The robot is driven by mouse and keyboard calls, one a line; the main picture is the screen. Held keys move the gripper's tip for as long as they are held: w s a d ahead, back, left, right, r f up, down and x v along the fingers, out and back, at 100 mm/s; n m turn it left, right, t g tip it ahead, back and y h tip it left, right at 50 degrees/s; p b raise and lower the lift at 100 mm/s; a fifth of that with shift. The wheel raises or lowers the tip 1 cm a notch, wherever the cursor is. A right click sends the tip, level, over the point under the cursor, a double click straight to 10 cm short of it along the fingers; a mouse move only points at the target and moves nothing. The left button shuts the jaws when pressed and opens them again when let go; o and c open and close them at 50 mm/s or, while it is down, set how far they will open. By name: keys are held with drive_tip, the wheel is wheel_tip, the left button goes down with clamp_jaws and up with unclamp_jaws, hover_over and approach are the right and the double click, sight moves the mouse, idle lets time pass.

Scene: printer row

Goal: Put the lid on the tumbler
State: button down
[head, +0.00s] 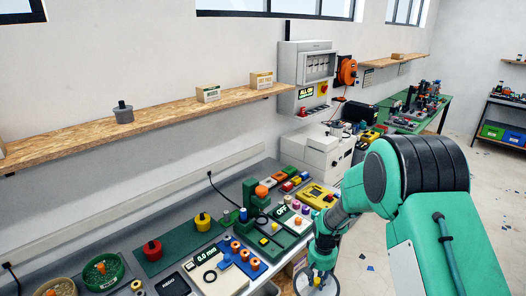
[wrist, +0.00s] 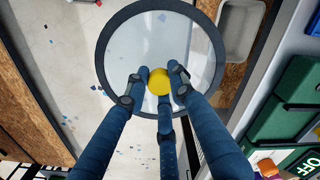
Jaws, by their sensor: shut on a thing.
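The lid (wrist: 118,55) is a round, see-through disc with a dark rim and a yellow knob (wrist: 159,80) at its middle. My gripper (wrist: 158,84) has its blue fingers closed around the knob. In the head view my gripper (head: 320,270) is at the bottom, right of centre, with part of the pale lid (head: 326,290) under it, cut by the frame edge. No tumbler is plainly identifiable. A green round bowl (head: 122,272) with an orange knob inside stands at lower left. A tan-filled bowl (head: 68,289) beside it is partly cut off. I cannot tell which is the tumbler.
The bench's back carries a green device with an OFF display (head: 281,210), a yellow meter (head: 318,196) and a white printer-like box (head: 322,158). Red and yellow knobs on a green plate (head: 178,241) lie left. A grey tray (wrist: 257,30) is near the lid. Floor shows left in the wrist view.

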idle(0.5)
drive_tip(key=shift+m, duration=0.8)
drive_tip(key=a+r+p, duration=0.2)
drive_tip(key=a+r, duration=0.1)
drive_tip(key=a, duration=0.5)
drive_tip(key=w+a+r+p, duration=0.1)
drive_tip(key=a+r+p, duration=0.1)
drive_tip(key=a, duration=0.7)
drive_tip(key=a+r+p, duration=0.1)
drive_tip(key=a+r, duration=0.3)
drive_tip(key=a, duration=0.5)
drive_tip(key=shift+w+a+p, duration=0.15)
drive_tip(key=shift+a+p, duration=0.05)
drive_tip(key=shift+p, duration=0.2)
drive_tip(key=s+a+r+p, duration=0.25)
drive_tip(key=s+a, duration=0.25)
drive_tip(key=a, duration=0.9)
drive_tip(key=s+a+r+n+p, duration=0.15)
drive_tip(key=s+a+r, duration=0.3)
drive_tip(key=a, duration=0.85)
drive_tip(key=s+a+r+p, duration=0.25)
drive_tip(key=s+a, duration=0.25)
drive_tip(key=a, duration=0.9)
drive_tip(key=s+a+r+p, duration=0.3)
drive_tip(key=s+a+p, duration=0.1)
drive_tip(key=s+a, duration=1.1)
drive_tip(key=shift+s, duration=0.35)
drive_tip(key=shift+f, duration=0.25)
drive_tip(key=shift+f+b, duration=0.95)
drive_tip(key=shift+f, duration=2.3)
